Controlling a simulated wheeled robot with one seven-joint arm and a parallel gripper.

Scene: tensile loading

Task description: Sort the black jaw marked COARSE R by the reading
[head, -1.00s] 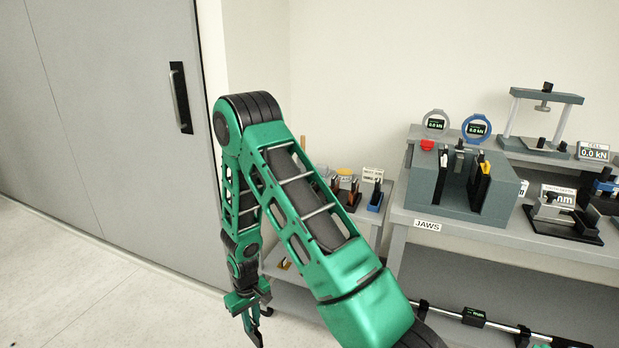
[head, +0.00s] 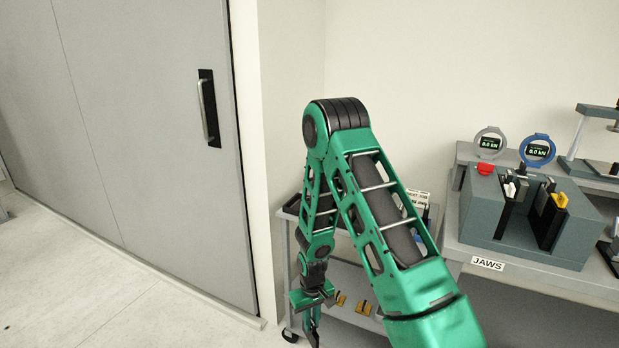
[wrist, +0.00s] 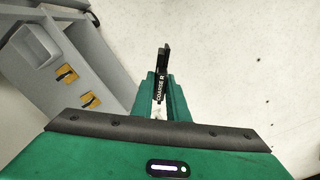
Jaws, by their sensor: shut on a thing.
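The black jaw marked COARSE R (wrist: 162,75) is between the green fingers of my gripper (wrist: 161,98) in the wrist view, its lettering running along its length. There the jaw is small and dark at the fingertips near the bottom edge. Two round gauges, one grey (head: 490,143) and one blue (head: 537,150), stand behind the jaw block and appear to show 0.0 kN.
The grey-green jaw block (head: 483,215) stands on the bench behind the JAWS label (head: 488,264). A cart (head: 372,322) with yellow-marked pieces on its lower shelf is behind my arm. A grey sliding door (head: 150,150) is at left. The floor (head: 80,290) in front is clear.

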